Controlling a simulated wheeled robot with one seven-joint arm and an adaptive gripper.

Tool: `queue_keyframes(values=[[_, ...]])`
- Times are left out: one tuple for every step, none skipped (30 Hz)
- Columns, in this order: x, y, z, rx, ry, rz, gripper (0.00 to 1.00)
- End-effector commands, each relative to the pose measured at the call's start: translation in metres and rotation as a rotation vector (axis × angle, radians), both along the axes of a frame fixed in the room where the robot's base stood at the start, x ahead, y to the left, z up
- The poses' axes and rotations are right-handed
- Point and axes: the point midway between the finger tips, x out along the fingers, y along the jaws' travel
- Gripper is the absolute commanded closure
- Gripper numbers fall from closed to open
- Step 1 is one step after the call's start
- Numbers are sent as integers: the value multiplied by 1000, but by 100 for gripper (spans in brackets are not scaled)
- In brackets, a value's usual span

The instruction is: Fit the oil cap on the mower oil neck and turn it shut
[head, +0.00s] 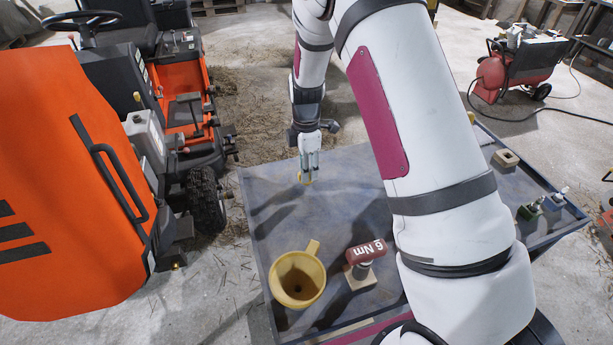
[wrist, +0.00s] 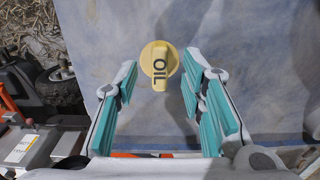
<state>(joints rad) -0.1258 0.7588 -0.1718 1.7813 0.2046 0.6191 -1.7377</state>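The yellow oil cap (wrist: 160,60), marked OIL, lies on the blue-grey bench top (head: 350,200). In the head view only a sliver of the cap (head: 305,180) shows below the fingertips. My gripper (head: 309,172) points down over it. In the wrist view my gripper (wrist: 162,85) is open, with the cap centred between its teal fingers and a gap on each side. The orange mower (head: 70,190) stands left of the bench with its hood raised. Its grey engine block (head: 145,135) has a small fitting on top; I cannot tell whether that is the oil neck.
A yellow funnel (head: 298,280) and a red-handled 6 Nm tool (head: 367,252) on a wooden block stand at the bench's near end. Small bottles (head: 540,205) stand at its right edge. My arm hides the bench middle. A red compressor (head: 515,68) stands behind.

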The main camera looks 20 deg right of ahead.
Motion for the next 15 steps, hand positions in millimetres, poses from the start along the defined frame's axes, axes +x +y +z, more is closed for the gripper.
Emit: queue_keyframes(values=[[0, 0, -5, -1, 2, 0, 63], [0, 0, -7, -1, 1, 0, 63], [0, 0, -10, -1, 1, 0, 63], [0, 0, -11, -1, 0, 0, 63], [0, 0, -11, -1, 0, 0, 63], [0, 0, -11, -1, -1, 0, 63], [0, 0, -11, -1, -1, 0, 63], [0, 0, -11, -1, -1, 0, 63], [0, 0, -11, -1, -1, 0, 63], [0, 0, -11, -1, -1, 0, 63], [0, 0, -11, 0, -1, 0, 66], [0, 0, -11, 0, -1, 0, 75], [0, 0, -11, 0, -1, 0, 81], [0, 0, -11, 0, -1, 0, 88], [0, 0, -11, 0, -1, 0, 97]])
